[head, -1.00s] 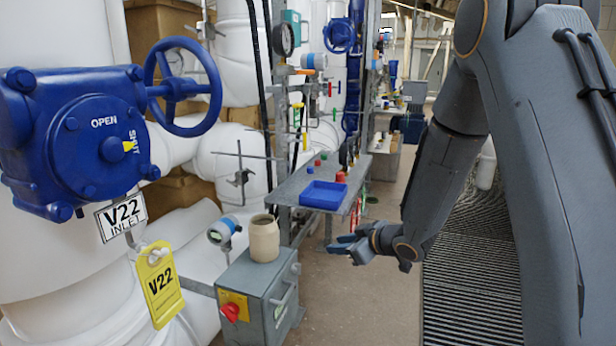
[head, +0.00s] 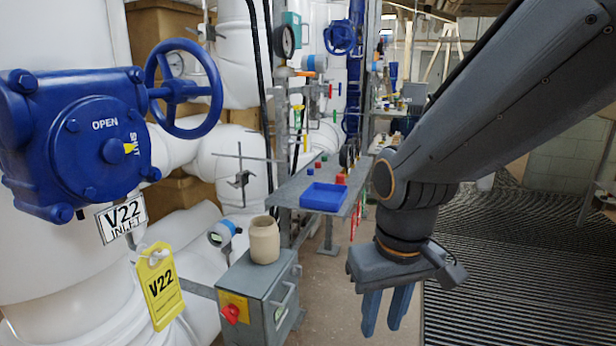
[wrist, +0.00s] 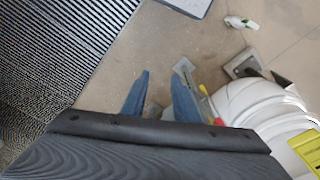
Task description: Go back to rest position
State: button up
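My gripper (head: 386,310) hangs in the right half of the head view with its two blue fingers pointing down. The fingers are a little apart with nothing between them. In the wrist view the blue fingers (wrist: 160,95) also show apart, with bare floor beyond them. The gripper is to the right of the grey control box and the shelf, over the floor beside the dark ribbed mat. It appears to touch nothing.
A beige jar (head: 264,240) stands on the grey control box (head: 235,275). A blue tray (head: 323,197) and small coloured blocks are on a grey shelf (head: 283,196). The blue V22 valve (head: 80,140) and yellow tag (head: 160,287) are at left. Ribbed mat (head: 500,300) lies at right.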

jog(key=s+r+g+p, duration=0.1)
jog(key=s+r, duration=0.1)
jog(key=s, duration=0.3)
jog(key=d+r+m+p, duration=0.2)
jog(key=d+r+p, duration=0.5)
jog(key=p, duration=0.8)
jog(key=shift+w+d+m, duration=0.15)
jog(key=shift+d+m, duration=0.1)
jog(key=shift+m, duration=0.15)
jog(key=shift+r, duration=0.1)
